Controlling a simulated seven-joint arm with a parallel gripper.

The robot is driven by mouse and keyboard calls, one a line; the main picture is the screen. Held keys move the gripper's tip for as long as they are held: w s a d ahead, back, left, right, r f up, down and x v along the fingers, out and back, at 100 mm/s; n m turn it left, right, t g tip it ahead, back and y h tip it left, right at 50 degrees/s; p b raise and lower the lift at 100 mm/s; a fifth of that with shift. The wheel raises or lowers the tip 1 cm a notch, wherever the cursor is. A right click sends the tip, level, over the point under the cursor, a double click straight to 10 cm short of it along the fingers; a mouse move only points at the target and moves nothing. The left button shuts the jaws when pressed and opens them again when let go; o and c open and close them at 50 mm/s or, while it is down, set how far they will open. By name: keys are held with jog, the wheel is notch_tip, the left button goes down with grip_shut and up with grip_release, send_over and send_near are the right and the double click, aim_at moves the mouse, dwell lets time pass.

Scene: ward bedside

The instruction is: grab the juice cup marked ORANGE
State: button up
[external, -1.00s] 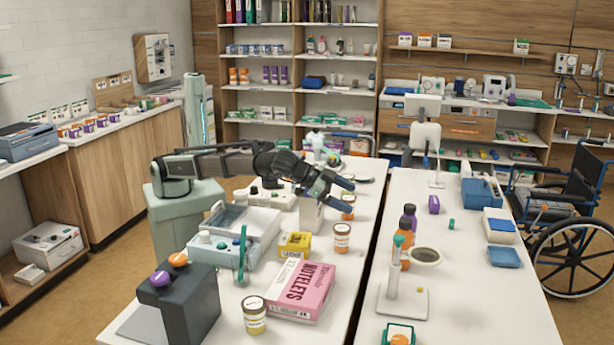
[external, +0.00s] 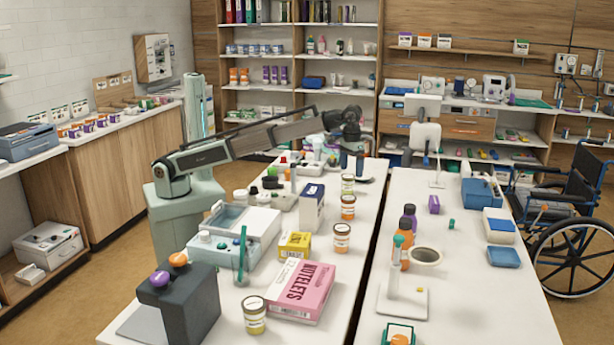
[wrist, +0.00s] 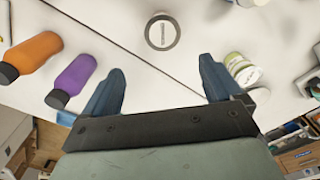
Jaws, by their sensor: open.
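Several labelled juice cups stand on the near table. In the external view one has an amber body (external: 342,238), another amber cup (external: 348,207) is behind it, a yellow-green cup (external: 348,184) is farther back and a yellow cup (external: 254,315) is at the front. Their labels are too small to read, so I cannot tell which is ORANGE. My gripper (external: 350,165) is at the far end of the table, beyond these cups. In the wrist view my gripper (wrist: 158,85) is open and empty, with a lidded round container (wrist: 162,32) ahead of its fingers.
A tall white box (external: 311,207), a yellow box (external: 295,245) and a pink box (external: 302,289) stand near the cups. A gap separates the right-hand table, where an orange bottle (wrist: 30,62) and a purple bottle (wrist: 72,82) stand.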

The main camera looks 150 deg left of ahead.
aim_at(349, 198)
jog(key=f, duration=1.3)
jog(key=shift+s+f, duration=0.3)
jog(key=shift+f, duration=0.05)
jog(key=c, duration=1.1)
jog(key=shift+r, duration=0.15)
